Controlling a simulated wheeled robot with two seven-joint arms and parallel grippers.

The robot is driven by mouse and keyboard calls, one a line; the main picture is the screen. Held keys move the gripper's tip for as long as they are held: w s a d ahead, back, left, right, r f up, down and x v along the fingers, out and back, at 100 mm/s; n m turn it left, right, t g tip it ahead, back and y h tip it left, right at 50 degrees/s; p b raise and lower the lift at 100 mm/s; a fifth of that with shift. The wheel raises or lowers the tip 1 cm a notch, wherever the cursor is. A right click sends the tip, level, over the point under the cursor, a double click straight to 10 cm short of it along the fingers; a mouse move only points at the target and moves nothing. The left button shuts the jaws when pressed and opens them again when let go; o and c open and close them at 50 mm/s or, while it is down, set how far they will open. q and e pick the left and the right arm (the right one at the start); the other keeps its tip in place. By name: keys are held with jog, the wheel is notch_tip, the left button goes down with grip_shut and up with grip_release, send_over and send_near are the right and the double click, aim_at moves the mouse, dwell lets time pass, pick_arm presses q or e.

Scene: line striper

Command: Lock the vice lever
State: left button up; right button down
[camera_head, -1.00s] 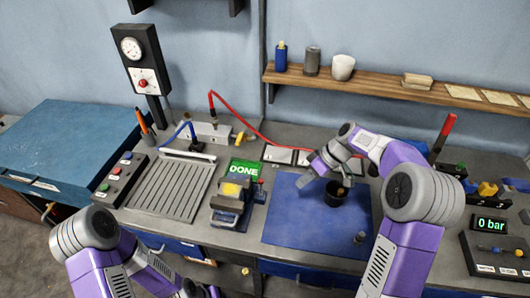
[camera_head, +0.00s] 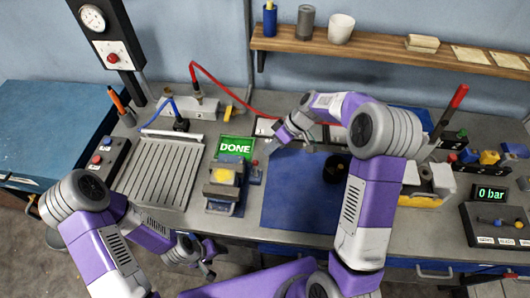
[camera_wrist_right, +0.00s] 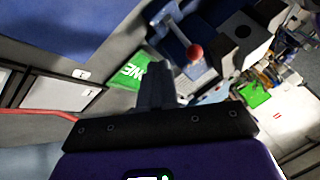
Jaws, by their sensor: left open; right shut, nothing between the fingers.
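The vice (camera_head: 223,191) is a grey and blue block with a yellow piece (camera_head: 225,176) on top, left of the blue mat. Its lever (camera_head: 256,168) with a red ball end stands at its right side. My left gripper (camera_head: 208,262) is open and empty in front of the bench edge.
The blue mat (camera_head: 290,205) carries a black cup (camera_head: 335,168), partly hidden by my right arm. A ribbed plate (camera_head: 160,172) lies to the left. A red hose (camera_head: 212,78) runs behind.

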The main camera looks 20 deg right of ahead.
aim_at(256, 168)
pick_arm(q)
jog(key=shift+r, duration=0.2)
pick_arm(e)
jog(key=shift+s+a+f, duration=0.1)
jog(key=shift+s+a, duration=0.35)
jog(key=shift+a, duration=0.2)
jog(key=shift+s+a, duration=0.4)
jog(key=shift+a, duration=0.25)
pick_arm(q)
jog(key=shift+f, duration=0.15)
jog(key=shift+f+b, duration=0.7)
pick_arm(e)
jog(key=shift+s+a, duration=0.1)
jog(key=shift+s, duration=0.15)
